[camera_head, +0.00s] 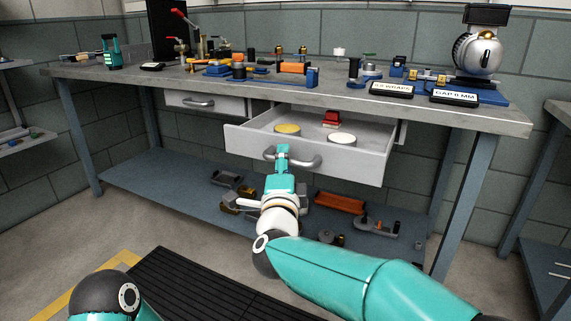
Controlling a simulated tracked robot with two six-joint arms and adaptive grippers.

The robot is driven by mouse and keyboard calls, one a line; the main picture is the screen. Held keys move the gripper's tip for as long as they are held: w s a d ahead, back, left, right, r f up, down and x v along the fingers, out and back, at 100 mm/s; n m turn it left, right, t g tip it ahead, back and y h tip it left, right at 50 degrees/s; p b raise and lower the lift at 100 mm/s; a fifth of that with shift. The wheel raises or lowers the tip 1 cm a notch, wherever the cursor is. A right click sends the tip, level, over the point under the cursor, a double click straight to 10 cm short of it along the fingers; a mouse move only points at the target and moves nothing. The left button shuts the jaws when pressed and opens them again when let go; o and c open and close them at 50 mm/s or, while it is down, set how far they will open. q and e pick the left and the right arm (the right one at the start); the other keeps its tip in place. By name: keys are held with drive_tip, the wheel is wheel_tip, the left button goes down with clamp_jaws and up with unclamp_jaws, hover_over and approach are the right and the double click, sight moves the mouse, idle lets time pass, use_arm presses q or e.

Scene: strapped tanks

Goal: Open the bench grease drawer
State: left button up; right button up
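The grease drawer (345,161) under the bench (225,83) is pulled out, its inside showing. It holds a tin with a yellow top (287,129), a tin with a white top (341,139) and a small red thing (331,118). My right gripper (283,154) is at the left part of the drawer's grey bar handle (309,162); its fingers overlap the bar, and whether they are closed round it cannot be told. Of my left arm only a part shows at the bottom left; its gripper is out of view.
A second drawer (222,106) to the left is shut. A lower shelf (150,170) carries several parts, including an orange block (340,202). A black mat (200,285) lies on the floor.

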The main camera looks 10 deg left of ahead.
drive_tip(key=shift+d, duration=0.1)
drive_tip(key=s+f, duration=0.2)
drive_tip(key=s, duration=0.9)
drive_tip(key=shift+s+d, duration=0.35)
drive_tip(key=shift+d, duration=0.1)
drive_tip(key=shift+f, duration=0.15)
